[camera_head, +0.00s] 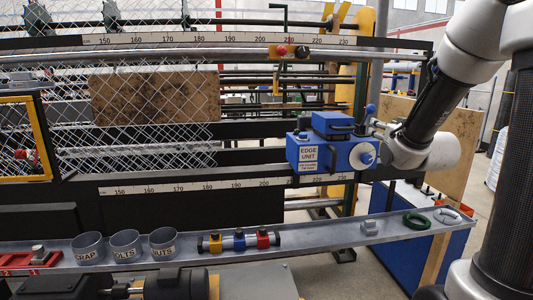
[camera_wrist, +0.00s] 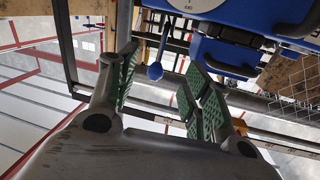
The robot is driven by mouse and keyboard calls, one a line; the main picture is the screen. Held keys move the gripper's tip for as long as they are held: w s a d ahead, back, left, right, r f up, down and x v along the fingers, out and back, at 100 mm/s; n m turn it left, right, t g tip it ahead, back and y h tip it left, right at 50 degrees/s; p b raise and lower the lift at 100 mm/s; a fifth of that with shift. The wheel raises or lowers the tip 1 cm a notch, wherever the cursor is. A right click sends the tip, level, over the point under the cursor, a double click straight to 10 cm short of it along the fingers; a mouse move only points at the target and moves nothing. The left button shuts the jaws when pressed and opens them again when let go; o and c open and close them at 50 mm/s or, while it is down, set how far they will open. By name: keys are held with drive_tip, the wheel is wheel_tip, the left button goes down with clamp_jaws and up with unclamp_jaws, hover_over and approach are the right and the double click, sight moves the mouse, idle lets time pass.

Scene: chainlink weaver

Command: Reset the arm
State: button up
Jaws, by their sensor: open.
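My arm reaches in from the right in the head view, and my gripper (camera_head: 376,128) is beside the right end of the blue edge unit (camera_head: 305,140). In the wrist view my gripper (camera_wrist: 163,88) is open, its green-padded fingers wide apart. The blue edge unit (camera_wrist: 225,50) fills the upper right there. A blue ball-ended lever (camera_wrist: 155,71) shows between the fingers in the picture; nothing is gripped. I cannot tell how far the lever is from the fingers.
A long grey tray (camera_head: 330,238) crosses the front, with three labelled cups (camera_head: 125,244), coloured blocks (camera_head: 239,240) and a green ring (camera_head: 417,221). Chain-link mesh (camera_head: 135,140) hangs at left. A wooden board (camera_head: 457,150) stands behind my arm.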

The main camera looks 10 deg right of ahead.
drive_tip(key=s+f+g, duration=0.5)
drive_tip(key=f+g, duration=0.2)
drive_tip(key=f, duration=0.5)
drive_tip(key=s+a+f+g+y, duration=0.1)
drive_tip(key=s+a+f+g, duration=0.2)
drive_tip(key=s, duration=0.6)
drive_tip(key=s+a+r+n+g, duration=0.1)
drive_tip(key=s+a+r, duration=0.1)
drive_tip(key=s, duration=0.6)
drive_tip(key=s+a+r+n+g+y, duration=0.1)
drive_tip(key=s+a+r+g, duration=0.1)
drive_tip(key=s+r, duration=0.3)
drive_tip(key=shift+s+a+r+n, duration=0.3)
drive_tip(key=shift+s+a, duration=0.55)
drive_tip(key=shift+s, duration=0.9)
